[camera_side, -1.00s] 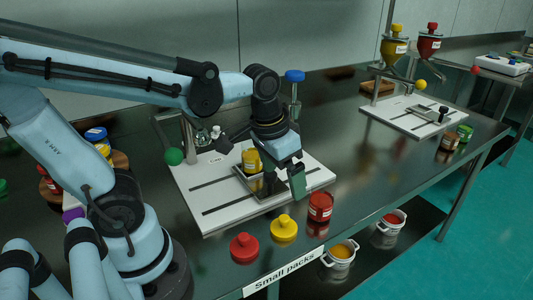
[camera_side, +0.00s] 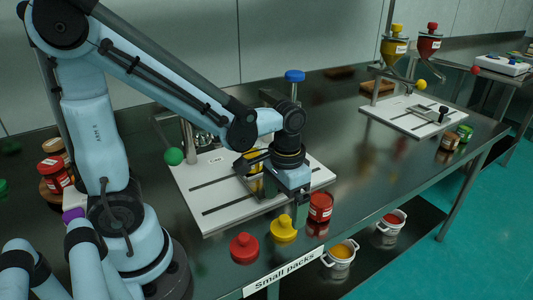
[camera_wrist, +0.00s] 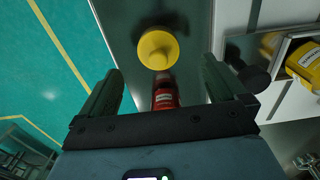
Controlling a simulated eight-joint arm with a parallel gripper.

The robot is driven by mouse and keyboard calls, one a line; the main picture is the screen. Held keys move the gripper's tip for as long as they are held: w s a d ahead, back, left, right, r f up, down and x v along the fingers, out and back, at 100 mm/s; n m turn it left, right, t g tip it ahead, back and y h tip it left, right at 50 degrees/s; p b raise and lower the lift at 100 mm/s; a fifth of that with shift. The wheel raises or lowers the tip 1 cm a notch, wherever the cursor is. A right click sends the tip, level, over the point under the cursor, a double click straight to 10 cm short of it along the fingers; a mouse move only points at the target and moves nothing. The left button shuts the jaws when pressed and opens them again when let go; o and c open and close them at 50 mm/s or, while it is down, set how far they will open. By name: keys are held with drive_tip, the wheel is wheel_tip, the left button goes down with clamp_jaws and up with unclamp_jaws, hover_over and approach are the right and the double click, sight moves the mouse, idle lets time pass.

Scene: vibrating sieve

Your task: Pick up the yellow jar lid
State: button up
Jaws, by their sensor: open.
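The yellow jar lid (camera_side: 284,230) lies on the dark table near its front edge, between a red lid and a red jar. It has a round knob on top. In the wrist view the yellow lid (camera_wrist: 157,48) shows beyond my fingertips, roughly midway between them. My gripper (camera_side: 298,212) is open and empty, pointing down above and slightly right of the lid in the side view. Both green fingers (camera_wrist: 160,80) show in the wrist view, with no contact on the lid visible.
The red jar (camera_side: 320,207) stands close on the right of the lid. The red lid (camera_side: 244,247) lies to the left. Behind is the white sieve board (camera_side: 222,208), with a yellow jar (camera_wrist: 305,60) in its tray. The table edge is just in front.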

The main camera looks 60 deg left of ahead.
sight(283, 218)
drive_tip(key=shift+s+d+f, duration=0.1)
drive_tip(key=shift+f, duration=1.35)
drive_tip(key=shift+s+f, duration=0.1)
drive_tip(key=shift+f, duration=1.3)
drive_tip(key=shift+c, duration=0.3)
drive_tip(key=c, duration=1)
drive_tip(key=shift+c, duration=0.2)
drive_tip(key=shift+r, duration=0.15)
